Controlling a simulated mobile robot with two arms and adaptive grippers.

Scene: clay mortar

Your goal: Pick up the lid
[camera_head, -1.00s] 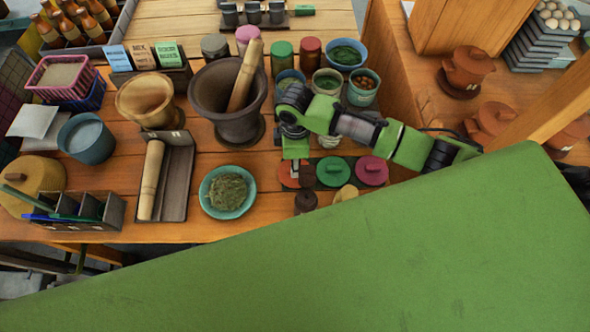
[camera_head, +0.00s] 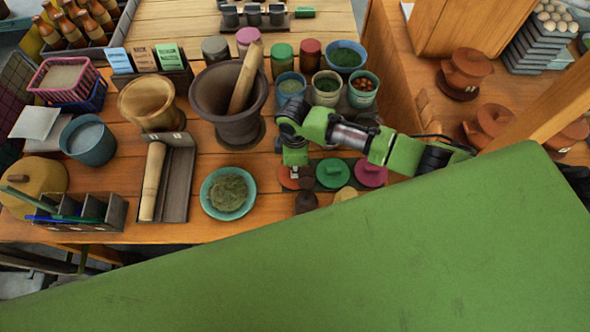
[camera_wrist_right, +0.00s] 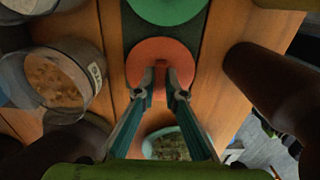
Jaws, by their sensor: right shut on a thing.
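The orange-red round lid (camera_head: 287,181) lies at the left end of a dark tray on the wooden table, partly hidden by my right gripper. My right gripper (camera_head: 295,170) points down over this lid. In the right wrist view the gripper (camera_wrist_right: 160,74) is shut on the raised knob of the orange-red lid (camera_wrist_right: 150,50). The lid appears to rest on the dark tray; I cannot see a gap beneath it. A green lid (camera_head: 333,172) and a pink lid (camera_head: 370,174) lie to its right. My left gripper is not in view.
Open cups with contents, such as the brown-filled cup (camera_head: 362,91), stand behind the lids. A large mortar (camera_head: 232,128) stands to the left. A teal bowl of herbs (camera_head: 228,194) and small dark and tan pieces (camera_head: 345,194) are near the front edge.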

